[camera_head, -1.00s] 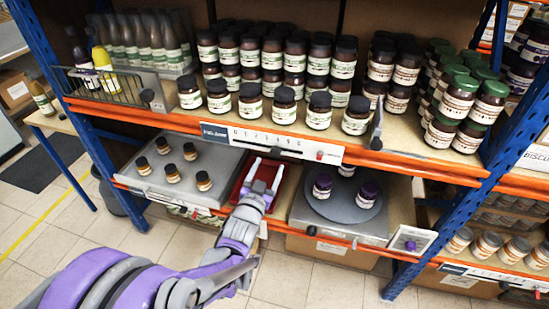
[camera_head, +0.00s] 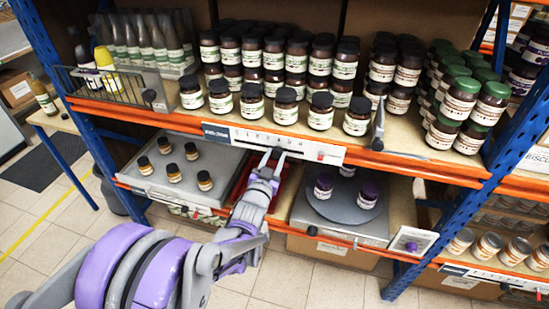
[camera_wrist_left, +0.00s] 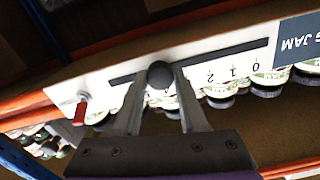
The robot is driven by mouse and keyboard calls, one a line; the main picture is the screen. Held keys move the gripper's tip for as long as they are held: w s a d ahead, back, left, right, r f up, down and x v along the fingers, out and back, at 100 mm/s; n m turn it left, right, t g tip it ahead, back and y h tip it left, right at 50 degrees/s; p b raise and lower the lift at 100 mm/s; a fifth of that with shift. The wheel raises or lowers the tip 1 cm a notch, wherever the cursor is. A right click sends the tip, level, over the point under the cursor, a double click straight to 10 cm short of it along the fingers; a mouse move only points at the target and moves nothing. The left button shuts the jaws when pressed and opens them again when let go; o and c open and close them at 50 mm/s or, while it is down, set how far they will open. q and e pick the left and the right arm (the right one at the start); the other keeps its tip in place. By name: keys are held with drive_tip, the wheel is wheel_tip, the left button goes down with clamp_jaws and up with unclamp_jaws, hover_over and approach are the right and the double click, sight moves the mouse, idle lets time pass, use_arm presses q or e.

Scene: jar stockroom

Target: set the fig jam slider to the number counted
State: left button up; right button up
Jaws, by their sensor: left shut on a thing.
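The fig jam slider is a white strip (camera_head: 231,134) on the front edge of the upper shelf, with a dark slot and a row of numbers. In the left wrist view the strip (camera_wrist_left: 105,95) appears upside down, and 0, 1 and 2 are readable. My left gripper (camera_head: 273,154) reaches up to the strip. In the left wrist view my left gripper (camera_wrist_left: 162,78) is shut on the round dark knob (camera_wrist_left: 160,73), which sits past the 2, away from the 0. My fingers hide the numbers at the knob. My right gripper is not in view.
Dark-lidded jars (camera_head: 285,106) stand in several rows above the strip. A red peg (camera_wrist_left: 80,113) sticks out at the strip's end. Below are a grey tray (camera_head: 215,165) with several small jars, a partly hidden red tray, and a round grey plate (camera_head: 338,207) with purple-lidded jars.

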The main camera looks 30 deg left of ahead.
use_arm(q)
clamp_jaws()
idle(1.1)
